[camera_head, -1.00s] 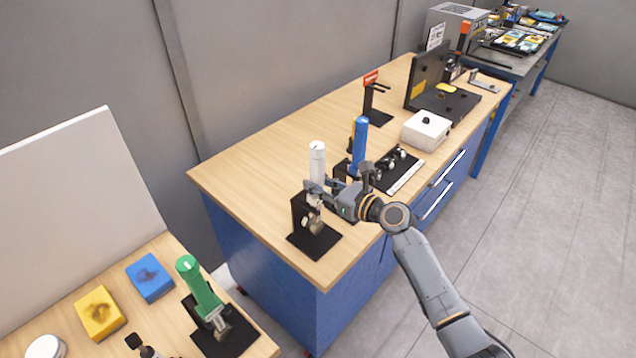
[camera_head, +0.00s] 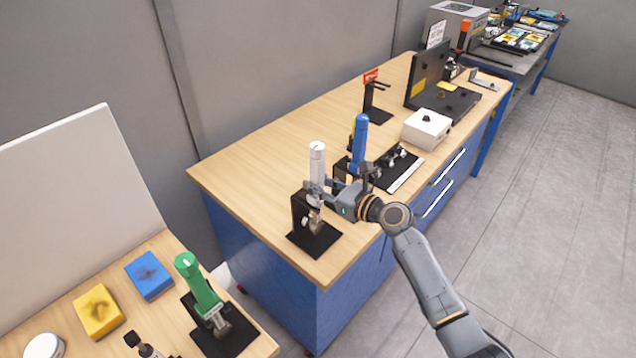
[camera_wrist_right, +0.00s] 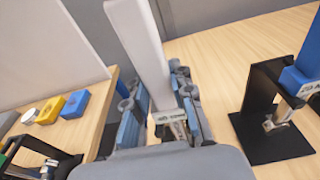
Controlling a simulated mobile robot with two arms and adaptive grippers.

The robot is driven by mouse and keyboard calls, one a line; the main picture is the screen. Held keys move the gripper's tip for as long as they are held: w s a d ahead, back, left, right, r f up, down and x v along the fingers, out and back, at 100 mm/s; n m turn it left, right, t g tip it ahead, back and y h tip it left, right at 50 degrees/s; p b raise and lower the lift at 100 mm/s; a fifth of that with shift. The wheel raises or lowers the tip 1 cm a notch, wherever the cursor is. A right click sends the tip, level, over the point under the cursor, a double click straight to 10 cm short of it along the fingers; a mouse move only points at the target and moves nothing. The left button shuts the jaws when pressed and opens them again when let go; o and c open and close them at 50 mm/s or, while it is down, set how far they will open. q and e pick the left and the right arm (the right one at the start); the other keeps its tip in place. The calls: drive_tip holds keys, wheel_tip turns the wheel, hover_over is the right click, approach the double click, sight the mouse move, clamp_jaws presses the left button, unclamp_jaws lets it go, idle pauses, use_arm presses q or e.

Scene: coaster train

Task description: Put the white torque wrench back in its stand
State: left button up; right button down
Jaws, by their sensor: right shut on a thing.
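The white torque wrench (camera_head: 317,163) stands upright at the black stand (camera_head: 301,213) near the front left corner of the wooden bench. My right gripper (camera_head: 318,191) is shut on the wrench below its white handle. In the right wrist view the white handle (camera_wrist_right: 138,42) rises between the fingers of my right gripper (camera_wrist_right: 160,108). The wrench's metal head (camera_head: 315,222) is low at the stand, over its black base plate. I cannot tell whether the wrench is fully seated. My left gripper is not in view.
A blue torque wrench (camera_head: 360,140) stands close behind, also seen in the right wrist view (camera_wrist_right: 305,78). A green wrench (camera_head: 197,283) stands on the nearer table. A white box (camera_head: 426,128) and a black tool tray (camera_head: 398,168) lie farther right. The bench's left rear is clear.

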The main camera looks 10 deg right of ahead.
drive_tip(key=shift+f, duration=0.2)
idle(0.4)
drive_tip(key=c, duration=1.1)
unclamp_jaws()
drive_tip(key=shift+f, duration=0.1)
